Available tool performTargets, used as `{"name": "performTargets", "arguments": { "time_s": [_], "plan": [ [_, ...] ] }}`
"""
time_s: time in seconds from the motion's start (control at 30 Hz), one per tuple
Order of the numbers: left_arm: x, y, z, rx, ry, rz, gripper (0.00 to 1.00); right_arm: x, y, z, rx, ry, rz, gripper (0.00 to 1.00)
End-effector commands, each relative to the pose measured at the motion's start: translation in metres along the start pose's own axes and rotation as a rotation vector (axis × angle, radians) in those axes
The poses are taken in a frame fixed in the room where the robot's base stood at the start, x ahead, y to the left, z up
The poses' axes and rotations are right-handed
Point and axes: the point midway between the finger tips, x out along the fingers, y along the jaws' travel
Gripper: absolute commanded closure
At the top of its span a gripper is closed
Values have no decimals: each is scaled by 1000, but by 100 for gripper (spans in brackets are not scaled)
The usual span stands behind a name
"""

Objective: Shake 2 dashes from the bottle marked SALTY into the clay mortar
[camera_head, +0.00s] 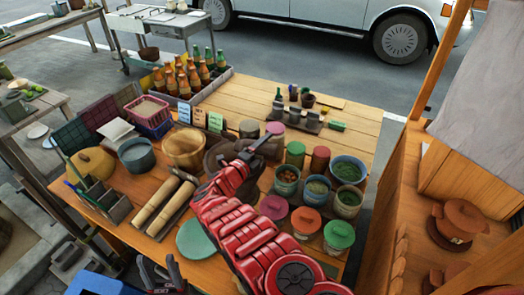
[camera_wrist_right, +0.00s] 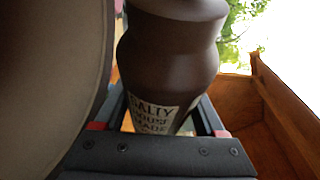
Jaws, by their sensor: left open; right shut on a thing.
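The bottle marked SALTY (camera_wrist_right: 172,60) is dark brown with a pale label and fills the middle of the right wrist view. It sits between the fingers of my right gripper (camera_wrist_right: 160,120), which is shut on it. In the head view my right gripper (camera_head: 254,158) is over the middle of the table, at the end of the red arm. A brown clay vessel, apparently the mortar (camera_head: 217,157), is just left of it and partly hidden by it. My left gripper (camera_head: 160,274) is open and empty at the bottom edge. I cannot make out the bottle's mouth.
Several lidded jars and bowls (camera_head: 317,187) stand right of my red arm. A bottle crate (camera_head: 215,83) is at the back.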

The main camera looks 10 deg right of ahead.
Motion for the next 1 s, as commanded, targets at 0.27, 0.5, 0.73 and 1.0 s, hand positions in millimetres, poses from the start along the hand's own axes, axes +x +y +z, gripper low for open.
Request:
{"name": "performTargets", "arguments": {
  "time_s": [0.27, 0.5, 0.73, 1.0],
  "plan": [
    [-35, 2, 6, 0, 0, 0, 50, -1, -9, 3, -135, -2, -56, 90],
    [-63, 3, 11, 0, 0, 0, 50, -1, -23, 4, -254, -2, -107, 90],
    [-74, 4, 13, 0, 0, 0, 50, -2, -34, 5, -337, -2, -140, 90],
    [-75, 4, 13, 0, 0, 0, 50, -2, -39, 6, -352, -1, -147, 90]
  ]
}}
